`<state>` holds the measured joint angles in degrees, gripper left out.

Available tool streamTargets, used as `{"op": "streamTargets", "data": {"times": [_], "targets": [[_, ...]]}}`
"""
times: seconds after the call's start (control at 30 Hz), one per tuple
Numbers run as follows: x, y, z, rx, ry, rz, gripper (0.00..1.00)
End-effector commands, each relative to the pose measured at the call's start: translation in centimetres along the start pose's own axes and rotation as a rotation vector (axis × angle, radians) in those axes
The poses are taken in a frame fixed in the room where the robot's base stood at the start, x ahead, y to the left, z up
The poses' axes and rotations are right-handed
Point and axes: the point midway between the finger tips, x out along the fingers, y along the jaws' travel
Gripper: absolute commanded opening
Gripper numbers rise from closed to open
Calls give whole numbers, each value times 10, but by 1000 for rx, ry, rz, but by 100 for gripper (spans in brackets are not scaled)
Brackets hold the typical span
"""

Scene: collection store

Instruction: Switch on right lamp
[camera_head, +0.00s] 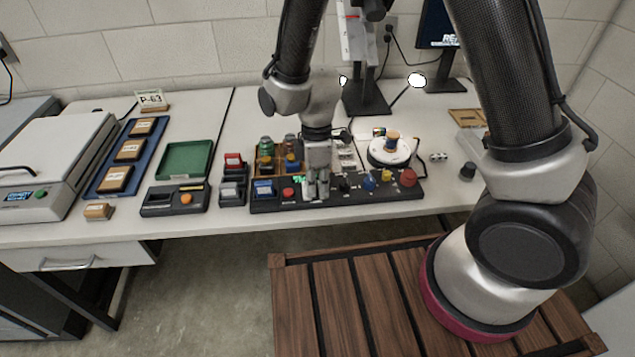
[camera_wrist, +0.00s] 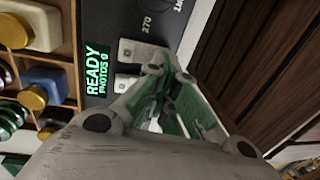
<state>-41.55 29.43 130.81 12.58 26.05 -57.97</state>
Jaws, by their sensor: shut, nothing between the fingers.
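Two small lamp heads stand at the back: the left one (camera_head: 343,80) beside the stand column and the right one (camera_head: 416,79) on a thin arm. A dark control panel (camera_head: 268,206) lies along the table front. In the wrist view its green display (camera_wrist: 97,70) reads "READY PHOTOS 0", with two pale plates beside it, one (camera_wrist: 143,52) and another (camera_wrist: 126,83). My gripper (camera_head: 317,196) is shut and empty over the panel; its fingertips (camera_wrist: 168,74) are close to the plates and partly hide them. Contact is unclear.
The panel also has a red button (camera_head: 288,193), a blue knob (camera_head: 369,183) and a red knob (camera_head: 408,177). A wooden compartment box (camera_head: 262,174) with bottles stands behind it. A white round turntable (camera_head: 389,152) carries a spool. Stamps and a green tray (camera_head: 185,160) are at left.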

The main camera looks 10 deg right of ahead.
Motion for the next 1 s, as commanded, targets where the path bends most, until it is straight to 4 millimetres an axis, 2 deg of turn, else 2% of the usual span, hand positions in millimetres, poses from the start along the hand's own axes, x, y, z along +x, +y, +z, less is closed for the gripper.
{"op": "streamTargets", "data": {"times": [0.27,0.63,1.0], "targets": [[0,1,0,2,0,-1,0],[-7,13,0,2,0,-2,0],[-10,14,0,2,1,0,0]]}}
